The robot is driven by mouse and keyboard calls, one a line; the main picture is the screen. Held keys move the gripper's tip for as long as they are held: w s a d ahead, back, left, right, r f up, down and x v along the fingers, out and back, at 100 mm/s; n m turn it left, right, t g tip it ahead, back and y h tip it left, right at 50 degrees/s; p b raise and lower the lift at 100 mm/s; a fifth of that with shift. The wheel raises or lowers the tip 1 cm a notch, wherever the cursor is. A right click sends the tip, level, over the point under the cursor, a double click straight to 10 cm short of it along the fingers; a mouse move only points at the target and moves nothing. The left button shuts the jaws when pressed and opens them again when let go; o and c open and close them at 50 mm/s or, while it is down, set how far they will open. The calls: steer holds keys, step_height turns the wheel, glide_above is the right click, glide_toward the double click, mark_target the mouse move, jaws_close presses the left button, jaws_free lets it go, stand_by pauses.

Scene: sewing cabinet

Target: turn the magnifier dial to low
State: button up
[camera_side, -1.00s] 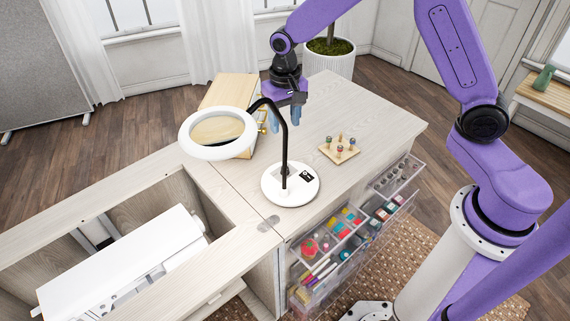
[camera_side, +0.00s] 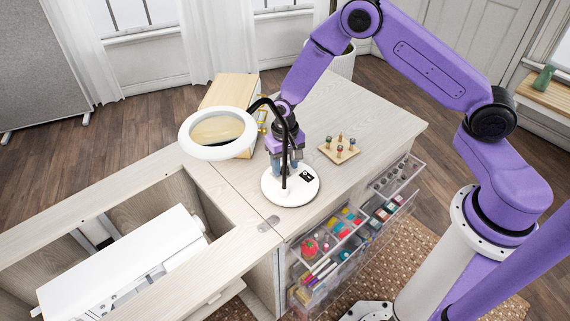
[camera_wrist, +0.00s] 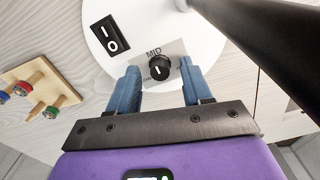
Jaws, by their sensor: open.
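The magnifier lamp stands on the cabinet top with its white ring head (camera_side: 217,133), black stem and round white base (camera_side: 291,193). In the wrist view the base (camera_wrist: 116,62) carries a black dial (camera_wrist: 159,67) with a white pointer line, on a grey plate. "MID" is printed above the dial; no other setting label is readable. A black rocker switch (camera_wrist: 109,36) sits beside it. My gripper (camera_wrist: 160,80) is open, with its blue fingers on either side of the dial. I cannot tell whether they touch it. In the side view my gripper (camera_side: 284,165) is partly behind the stem.
The lamp's black stem (camera_wrist: 255,35) rises close to my gripper. A wooden spool stand (camera_side: 339,150) holds several spools nearby. A wooden box (camera_side: 229,91) is behind the ring. Open clear drawers (camera_side: 330,240) of sewing supplies jut from the front.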

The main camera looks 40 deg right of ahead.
steer(key=shift+f, duration=0.25)
jaws_close()
